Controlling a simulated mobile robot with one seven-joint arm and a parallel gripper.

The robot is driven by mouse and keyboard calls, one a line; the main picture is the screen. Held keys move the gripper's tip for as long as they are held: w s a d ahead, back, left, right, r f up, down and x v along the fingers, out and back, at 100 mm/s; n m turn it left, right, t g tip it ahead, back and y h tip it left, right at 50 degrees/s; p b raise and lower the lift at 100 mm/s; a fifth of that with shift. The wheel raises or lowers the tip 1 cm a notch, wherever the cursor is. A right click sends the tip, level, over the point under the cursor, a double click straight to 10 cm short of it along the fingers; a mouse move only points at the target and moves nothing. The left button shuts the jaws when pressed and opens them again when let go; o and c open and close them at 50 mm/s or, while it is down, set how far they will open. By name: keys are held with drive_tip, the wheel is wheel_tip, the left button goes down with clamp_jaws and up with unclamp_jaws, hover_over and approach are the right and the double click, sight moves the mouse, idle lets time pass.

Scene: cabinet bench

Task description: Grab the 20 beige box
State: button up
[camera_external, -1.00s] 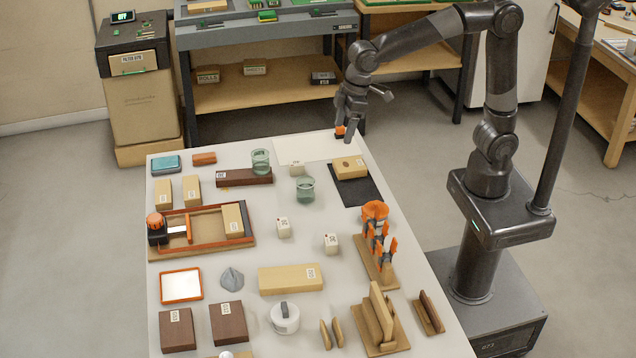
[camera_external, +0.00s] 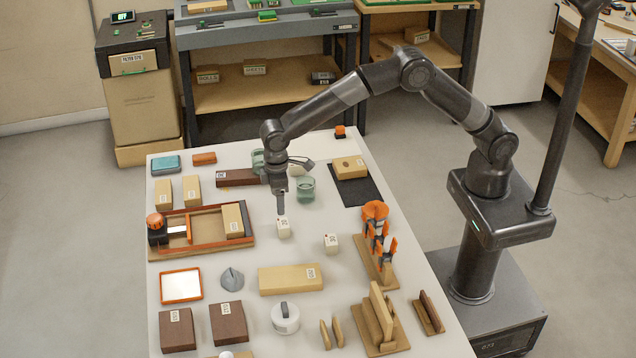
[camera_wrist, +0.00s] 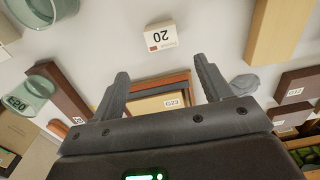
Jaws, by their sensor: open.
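A small cream-beige box (camera_external: 283,228) stands near the middle of the table. In the wrist view a small box (camera_wrist: 161,37) shows the number 20, upside down, and appears to be the same one. My gripper (camera_external: 281,209) points down just above and behind this box in the external view. In the wrist view my gripper (camera_wrist: 160,70) has its two fingers spread with nothing held between them. The box lies beyond the fingertips, apart from them. A similar small beige box (camera_external: 331,243) stands to the right; its label is too small to read surely.
Glass beakers (camera_external: 306,189) and a dark brown block (camera_external: 238,178) stand behind. A long beige block (camera_external: 290,279) lies in front. An orange-railed tray (camera_external: 203,246) is at left, and an orange clamp fixture (camera_external: 376,240) at right. Bare tabletop surrounds the small box.

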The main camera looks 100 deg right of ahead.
hover_over(283, 223)
drive_tip(key=f, duration=0.4)
drive_tip(key=shift+w+d+f, duration=0.3)
drive_tip(key=shift+w, duration=0.05)
drive_tip(key=shift+s+a+f, duration=0.1)
drive_tip(key=shift+s+f, duration=0.1)
drive_tip(key=shift+f, duration=1.15)
drive_tip(key=shift+s+a+f, duration=0.1)
drive_tip(key=shift+s+f, duration=0.05)
drive_tip(key=shift+f, duration=1.2)
drive_tip(key=shift+c, duration=0.3)
drive_tip(key=c, duration=1)
